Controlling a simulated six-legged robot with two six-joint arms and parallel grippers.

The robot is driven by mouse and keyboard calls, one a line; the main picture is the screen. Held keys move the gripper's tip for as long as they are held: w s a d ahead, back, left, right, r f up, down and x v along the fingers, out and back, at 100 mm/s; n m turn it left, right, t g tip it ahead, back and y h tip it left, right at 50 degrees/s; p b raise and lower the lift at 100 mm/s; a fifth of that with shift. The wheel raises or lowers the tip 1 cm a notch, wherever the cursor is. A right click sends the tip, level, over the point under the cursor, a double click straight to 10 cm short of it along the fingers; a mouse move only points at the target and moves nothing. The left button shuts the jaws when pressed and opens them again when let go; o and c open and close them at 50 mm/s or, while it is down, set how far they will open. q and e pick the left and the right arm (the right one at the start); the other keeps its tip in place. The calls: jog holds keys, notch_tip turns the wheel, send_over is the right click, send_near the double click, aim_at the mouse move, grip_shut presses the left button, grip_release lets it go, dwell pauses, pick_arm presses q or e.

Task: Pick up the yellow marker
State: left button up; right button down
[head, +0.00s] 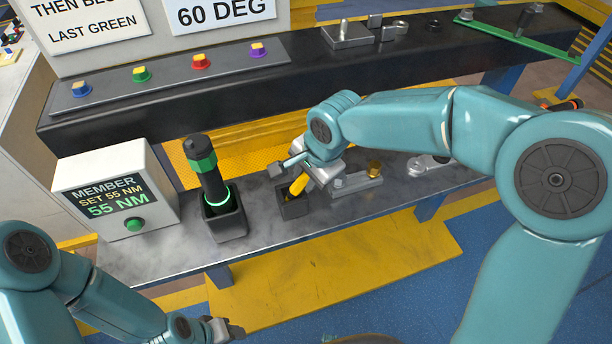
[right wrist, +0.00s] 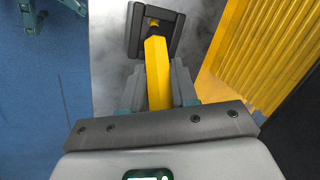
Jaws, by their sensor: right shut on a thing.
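The yellow marker (head: 299,184) stands tilted in a small dark square holder (head: 292,207) on the grey bench. In the right wrist view the marker (right wrist: 157,70) runs from between my fingers to the dark holder (right wrist: 165,32), its tip end inside it. My right gripper (head: 312,176) is shut on the marker, with a finger on each side of it in the wrist view (right wrist: 160,90). My left gripper (head: 225,328) is low at the front, off the bench and away from the marker; its jaws are too small and dark to read.
A black and green tool (head: 207,170) stands in a dark holder (head: 228,222) left of the marker. A white display box (head: 118,190) is further left. Metal parts (head: 355,184) lie right of the holder. A dark shelf with coloured buttons (head: 142,74) runs behind.

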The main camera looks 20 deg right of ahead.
notch_tip(320, 180, up, 20)
dwell(0.4)
